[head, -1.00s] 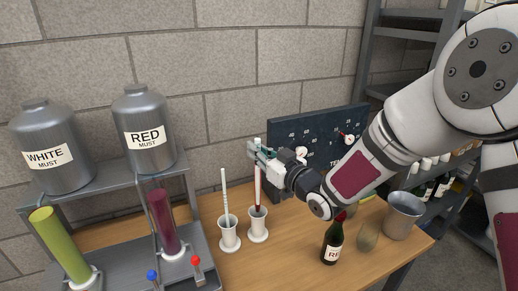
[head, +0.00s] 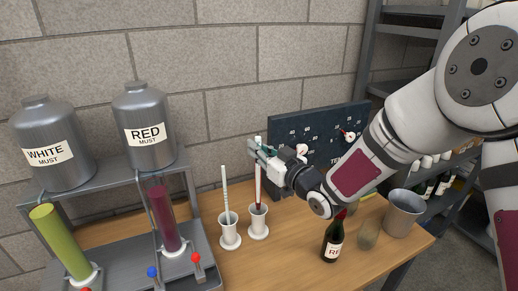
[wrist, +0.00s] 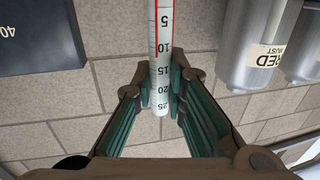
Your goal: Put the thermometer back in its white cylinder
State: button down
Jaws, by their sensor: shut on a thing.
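The thermometer (head: 258,180) is a thin white rod with a red stripe. My gripper (head: 258,149) is shut on its upper part and holds it roughly upright. In the wrist view the thermometer (wrist: 161,45) shows its scale and red line between my fingertips (wrist: 161,88). A white cylinder (head: 259,226) on a round foot stands on the table right below it. The thermometer's lower end is at the cylinder's mouth; I cannot tell how deep it reaches. Another white cylinder (head: 230,238) stands close on the left with a pale rod (head: 225,192) in it.
A dark gauge board (head: 305,122) stands behind my gripper. A wine bottle (head: 333,242), an olive-brown rounded object (head: 368,234) and a metal bucket (head: 404,212) stand on the right of the table (head: 290,262). On the left, a metal rack (head: 196,205) carries tanks and coloured tubes.

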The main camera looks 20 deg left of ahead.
aim_at(260, 174)
jog(key=shift+f+b, duration=0.7)
jog(key=shift+f, duration=0.85)
jog(key=shift+f+b, duration=1.5)
jog(key=shift+f, duration=0.9)
jog(key=c, duration=1.5)
grip_release()
jog(key=shift+c, duration=0.2)
jog(key=v, duration=1.2)
jog(key=shift+r, duration=0.1)
